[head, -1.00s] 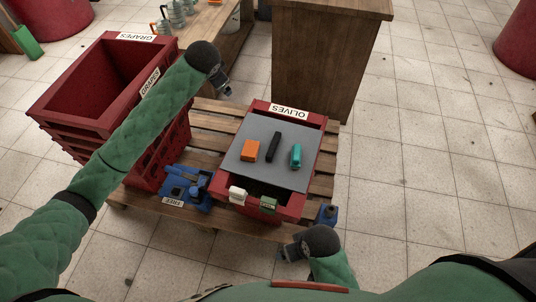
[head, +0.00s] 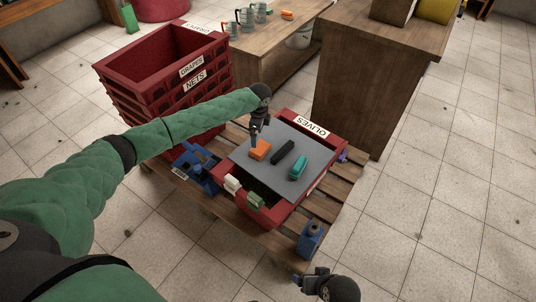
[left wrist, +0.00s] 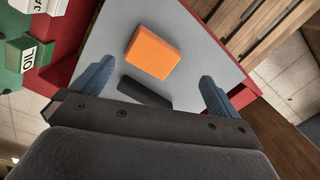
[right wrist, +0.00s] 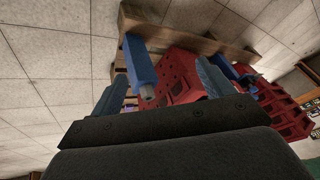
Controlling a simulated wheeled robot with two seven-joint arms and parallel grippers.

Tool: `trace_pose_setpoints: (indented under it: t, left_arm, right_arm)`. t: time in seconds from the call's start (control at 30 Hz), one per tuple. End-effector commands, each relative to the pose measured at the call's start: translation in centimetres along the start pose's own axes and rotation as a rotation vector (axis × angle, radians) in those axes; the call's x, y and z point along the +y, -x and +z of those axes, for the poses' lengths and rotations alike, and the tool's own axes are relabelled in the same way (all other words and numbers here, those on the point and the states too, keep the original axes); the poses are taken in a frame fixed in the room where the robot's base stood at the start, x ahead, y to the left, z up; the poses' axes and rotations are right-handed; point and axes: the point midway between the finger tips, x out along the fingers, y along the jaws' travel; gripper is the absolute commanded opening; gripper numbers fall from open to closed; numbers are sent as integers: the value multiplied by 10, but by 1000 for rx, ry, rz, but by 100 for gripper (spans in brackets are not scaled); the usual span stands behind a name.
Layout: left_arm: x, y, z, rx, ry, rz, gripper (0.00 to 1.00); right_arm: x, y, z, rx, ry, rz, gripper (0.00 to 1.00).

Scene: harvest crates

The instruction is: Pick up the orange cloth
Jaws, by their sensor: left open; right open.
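The orange cloth (head: 260,149) is a small folded block lying on the grey board (head: 243,163) over the red olives crate. In the left wrist view the orange cloth (left wrist: 153,51) lies ahead of and between the two open fingers, apart from both. My left gripper (head: 256,140) is open and empty, close above the cloth's left end in the head view; it also shows in the left wrist view (left wrist: 153,80). A black item (head: 283,153) and a teal item (head: 298,167) lie beside the cloth. My right gripper (right wrist: 158,85) is open and empty, low near the pallet's front corner.
The olives crate (head: 318,142) stands on a wooden pallet (head: 345,180). Stacked red crates (head: 190,88) stand at the left. Blue objects (head: 197,170) lie left of the olives crate, and another blue object (head: 309,238) is at its front right. A wooden cabinet (head: 365,95) stands behind.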

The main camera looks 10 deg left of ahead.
Motion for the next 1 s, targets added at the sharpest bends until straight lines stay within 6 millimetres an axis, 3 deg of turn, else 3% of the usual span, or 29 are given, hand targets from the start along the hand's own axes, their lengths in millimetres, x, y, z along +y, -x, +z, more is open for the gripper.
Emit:
trace_pose_setpoints:
  t: [0.5,1.0]
  left_arm:
    - [3,-3,-8,61,-340,14,100]
    - [6,-38,-8,60,-355,15,100]
  right_arm:
    - [-1,0,-15,79,-4,-4,80]
    - [-4,15,-19,65,-2,-6,80]
